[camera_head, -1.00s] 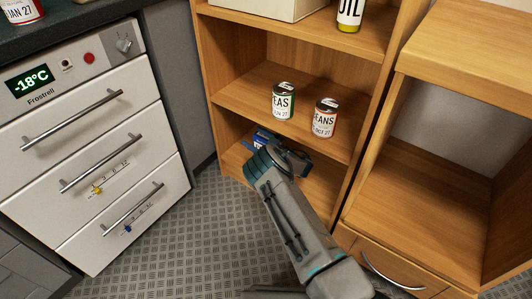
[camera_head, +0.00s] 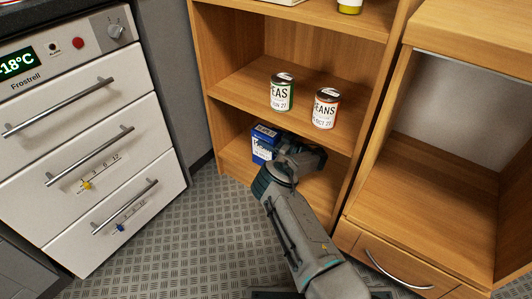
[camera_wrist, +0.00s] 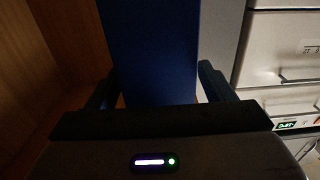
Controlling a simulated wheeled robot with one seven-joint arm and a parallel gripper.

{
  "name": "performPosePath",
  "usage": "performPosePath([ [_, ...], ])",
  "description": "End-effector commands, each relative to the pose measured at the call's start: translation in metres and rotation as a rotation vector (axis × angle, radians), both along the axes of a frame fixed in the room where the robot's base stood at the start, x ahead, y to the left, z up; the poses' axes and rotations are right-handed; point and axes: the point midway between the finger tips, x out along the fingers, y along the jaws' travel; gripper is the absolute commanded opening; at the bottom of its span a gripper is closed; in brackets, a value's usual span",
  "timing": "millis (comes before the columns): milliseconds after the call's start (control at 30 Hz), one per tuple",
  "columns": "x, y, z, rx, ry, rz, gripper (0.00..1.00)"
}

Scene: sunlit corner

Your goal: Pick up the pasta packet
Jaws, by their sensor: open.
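The pasta packet seems to be the blue box with a pale label (camera_head: 262,146), standing on the bottom shelf of the wooden shelf unit; I cannot read its print. My gripper (camera_head: 284,151) is at the bottom shelf, close to the packet, and hides part of its right side. In the wrist view the packet's plain blue face (camera_wrist: 150,50) fills the middle. The open fingers of my gripper (camera_wrist: 156,80) appear on either side of it, with a small gap on the left. Contact on the right cannot be told.
A peas can (camera_head: 282,95) and a beans can (camera_head: 325,110) stand on the shelf above. The shelf unit's side panel (camera_head: 372,95) stands right of my arm. A white drawer freezer (camera_head: 85,125) is at the left. The patterned floor (camera_head: 195,235) between is clear.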

Motion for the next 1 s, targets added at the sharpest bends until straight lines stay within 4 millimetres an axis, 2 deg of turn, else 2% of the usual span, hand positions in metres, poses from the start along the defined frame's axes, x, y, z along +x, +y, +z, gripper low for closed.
performPosePath([
  [100,0.0037,0.0067,-0.0010,0.000,0.000,0.001,0.75],
  [333,0.0043,0.0074,0.0007,0.001,0.001,0.000,0.75],
  [600,0.0041,0.0073,0.0005,0.001,0.001,0.001,0.00],
  [1000,0.0045,0.0076,0.0065,0.002,-0.002,0.001,0.00],
])
